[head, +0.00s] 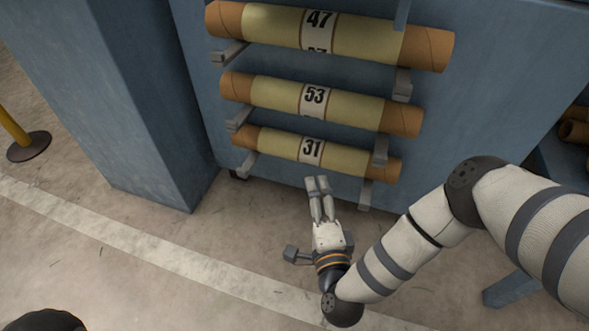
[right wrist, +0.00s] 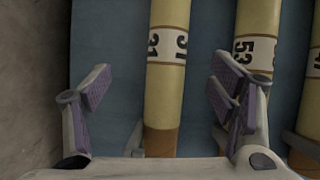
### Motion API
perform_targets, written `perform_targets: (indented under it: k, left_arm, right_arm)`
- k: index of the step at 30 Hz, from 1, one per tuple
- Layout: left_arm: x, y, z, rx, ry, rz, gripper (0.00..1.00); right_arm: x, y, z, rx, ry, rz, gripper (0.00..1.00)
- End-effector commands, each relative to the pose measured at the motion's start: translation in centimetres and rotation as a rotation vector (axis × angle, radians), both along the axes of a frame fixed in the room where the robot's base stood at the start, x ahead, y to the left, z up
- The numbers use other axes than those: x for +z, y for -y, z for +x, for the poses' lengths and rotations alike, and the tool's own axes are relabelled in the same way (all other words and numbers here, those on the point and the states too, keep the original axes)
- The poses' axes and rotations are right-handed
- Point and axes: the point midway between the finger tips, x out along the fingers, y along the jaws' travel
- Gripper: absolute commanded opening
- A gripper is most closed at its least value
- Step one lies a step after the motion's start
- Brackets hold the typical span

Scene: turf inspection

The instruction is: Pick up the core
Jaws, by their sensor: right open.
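Three yellow-wrapped cores with brown ends lie across grey brackets on a blue rack. In the head view the top core is marked 47 (head: 275,22), the middle core 53 (head: 270,94), and the lowest core 31 (head: 275,143). My right gripper (head: 317,184) is just below and in front of core 31. In the right wrist view the right gripper (right wrist: 160,88) is open, with its purple-grey pads apart and core 31 (right wrist: 165,95) seen between them. Core 53 (right wrist: 255,75) is beyond the right finger. I cannot tell whether any finger touches a core. My left gripper is not in view.
The blue rack (head: 500,60) carries several grey brackets (head: 365,193) under the core ends. A blue column (head: 130,110) stands at left. A yellow post with a dark base (head: 28,146) is at far left. The floor (head: 150,222) with a white line is clear.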

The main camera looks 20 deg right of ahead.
Motion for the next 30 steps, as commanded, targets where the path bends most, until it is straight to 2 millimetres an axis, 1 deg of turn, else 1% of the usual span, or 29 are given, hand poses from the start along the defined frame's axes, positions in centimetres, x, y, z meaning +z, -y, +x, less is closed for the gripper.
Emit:
perform_targets:
  k: [1, 3, 5, 9, 12, 14, 21, 24, 30]
  left_arm:
    - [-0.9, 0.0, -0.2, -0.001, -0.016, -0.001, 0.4]
    - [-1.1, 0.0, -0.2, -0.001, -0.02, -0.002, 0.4]
    - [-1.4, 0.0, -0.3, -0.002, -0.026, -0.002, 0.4]
    - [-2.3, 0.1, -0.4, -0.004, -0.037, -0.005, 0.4]
    - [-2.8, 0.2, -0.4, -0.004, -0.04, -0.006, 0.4]
    - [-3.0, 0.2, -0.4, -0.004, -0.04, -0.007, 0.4]
    - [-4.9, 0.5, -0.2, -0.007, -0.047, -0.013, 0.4]
    - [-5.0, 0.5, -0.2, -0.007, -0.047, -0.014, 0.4]
    - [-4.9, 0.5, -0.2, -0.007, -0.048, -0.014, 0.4]
  right_arm:
    - [-0.8, 0.8, 0.8, -0.032, 0.034, 0.016, 0.78]
    - [-0.2, 1.3, 1.6, -0.056, 0.071, 0.03, 0.78]
    - [0.0, 1.6, 2.7, -0.062, 0.082, 0.034, 0.78]
    - [-0.1, 2.3, 5.9, -0.061, 0.08, 0.032, 0.78]
    - [-0.2, 2.5, 7.4, -0.059, 0.078, 0.031, 0.78]
    - [-0.2, 2.6, 8.0, -0.058, 0.076, 0.031, 0.78]
    - [-0.6, 3.7, 12.2, -0.058, 0.076, 0.03, 0.78]
    - [-0.5, 3.8, 13.1, -0.056, 0.075, 0.032, 0.78]
    - [-0.4, 3.8, 13.2, -0.055, 0.074, 0.031, 0.78]
